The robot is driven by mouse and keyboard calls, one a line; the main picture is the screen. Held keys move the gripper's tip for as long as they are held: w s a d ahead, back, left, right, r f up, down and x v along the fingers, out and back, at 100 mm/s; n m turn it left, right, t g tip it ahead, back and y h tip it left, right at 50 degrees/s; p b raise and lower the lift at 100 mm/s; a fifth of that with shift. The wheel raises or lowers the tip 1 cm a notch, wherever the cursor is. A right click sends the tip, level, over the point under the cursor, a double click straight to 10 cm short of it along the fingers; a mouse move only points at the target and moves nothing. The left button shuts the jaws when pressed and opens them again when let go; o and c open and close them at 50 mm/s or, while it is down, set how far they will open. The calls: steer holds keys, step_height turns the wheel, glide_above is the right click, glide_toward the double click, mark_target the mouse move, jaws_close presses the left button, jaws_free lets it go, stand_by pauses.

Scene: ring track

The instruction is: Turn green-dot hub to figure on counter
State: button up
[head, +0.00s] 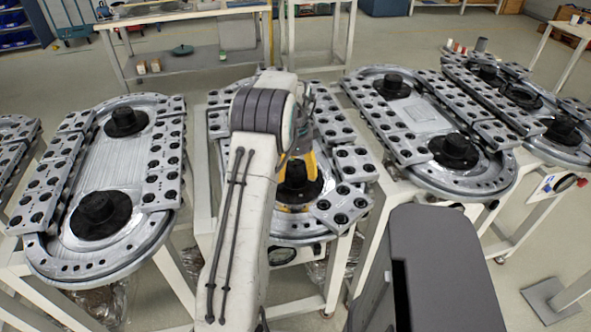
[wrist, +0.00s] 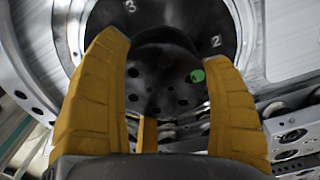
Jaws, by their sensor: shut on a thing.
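In the wrist view, the black round hub (wrist: 165,72) has a ring of holes and a green dot (wrist: 197,76) on its right side. The yellow fingers of my gripper (wrist: 166,50) are on either side of the hub and shut on it. The dark disc around the hub bears a white 3 (wrist: 130,6) at top left and a white 2 (wrist: 216,41) at right; other figures are hidden. The dot lies below the 2. In the head view, the hub (head: 297,180) is on the middle track, partly behind my arm. A small panel (head: 283,255) is below it; any figure there is unreadable.
Similar ring tracks with black hubs stand at left (head: 110,165) and right (head: 420,125), with narrow gaps between their white stands. Grey link plates (head: 340,205) lie close to the held hub. A workbench (head: 185,65) is behind.

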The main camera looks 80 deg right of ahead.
steer(key=shift+r, duration=0.15)
steer(key=n, duration=0.4)
steer(key=shift+d+p, duration=0.1)
steer(key=shift+p, duration=0.2)
steer(key=n, duration=0.4)
steer(key=shift+r, duration=0.1)
steer(key=n, duration=0.5)
steer(key=shift+d, duration=0.1)
steer(key=shift+n+p, duration=0.35)
steer(key=shift+n, duration=1.95)
steer(key=o, duration=0.8)
steer(key=shift+c, duration=0.2)
steer(key=o, duration=0.4)
